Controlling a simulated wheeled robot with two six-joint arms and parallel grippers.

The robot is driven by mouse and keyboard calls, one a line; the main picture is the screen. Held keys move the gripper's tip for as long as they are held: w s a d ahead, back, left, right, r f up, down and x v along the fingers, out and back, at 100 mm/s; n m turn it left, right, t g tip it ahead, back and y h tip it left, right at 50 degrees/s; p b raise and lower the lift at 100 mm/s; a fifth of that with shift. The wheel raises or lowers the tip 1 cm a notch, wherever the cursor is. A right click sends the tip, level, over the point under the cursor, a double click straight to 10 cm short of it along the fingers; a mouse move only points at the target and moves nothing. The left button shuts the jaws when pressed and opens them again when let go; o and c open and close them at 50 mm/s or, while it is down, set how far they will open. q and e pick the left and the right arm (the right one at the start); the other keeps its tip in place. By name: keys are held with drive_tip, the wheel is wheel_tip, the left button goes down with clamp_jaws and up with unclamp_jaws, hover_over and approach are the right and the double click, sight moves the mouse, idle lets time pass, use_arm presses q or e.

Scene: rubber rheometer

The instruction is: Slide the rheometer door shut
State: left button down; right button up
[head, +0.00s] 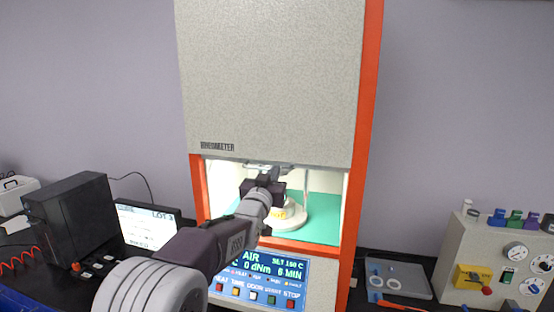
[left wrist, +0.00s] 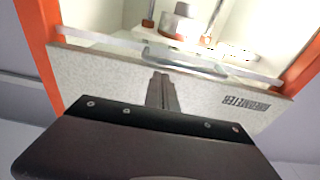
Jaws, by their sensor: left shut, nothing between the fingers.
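The rheometer door (head: 275,80) is a grey speckled panel in an orange frame. It is raised, and the chamber below its lower edge is open. A metal handle (left wrist: 185,62) sits at the door's lower edge in the left wrist view, where the door (left wrist: 110,78) appears upside down. My left gripper (head: 266,174) is in front of the opening, just below the door's edge. Its fingers (left wrist: 162,78) are shut with nothing between them, and their tips appear right by the handle. I cannot tell whether they touch it. My right gripper is out of view.
Inside the chamber is a white round platform (head: 290,218) on a green floor (head: 322,212). A control panel (head: 268,278) is below. A black box (head: 70,222) and a screen (head: 150,222) stand left. A grey dial box (head: 490,262) and a tray (head: 398,278) are right.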

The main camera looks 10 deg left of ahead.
sight(282, 161)
use_arm(q)
drive_tip(key=shift+w+d+r+p, duration=0.2)
drive_tip(key=shift+w+d+p, duration=0.1)
drive_tip(key=shift+w, duration=0.35)
drive_tip(key=shift+w+d+r+p, duration=0.15)
drive_tip(key=shift+w+p, duration=0.1)
drive_tip(key=shift+w, duration=0.65)
drive_tip(key=shift+a+f, duration=0.1)
drive_tip(key=shift+a, duration=0.2)
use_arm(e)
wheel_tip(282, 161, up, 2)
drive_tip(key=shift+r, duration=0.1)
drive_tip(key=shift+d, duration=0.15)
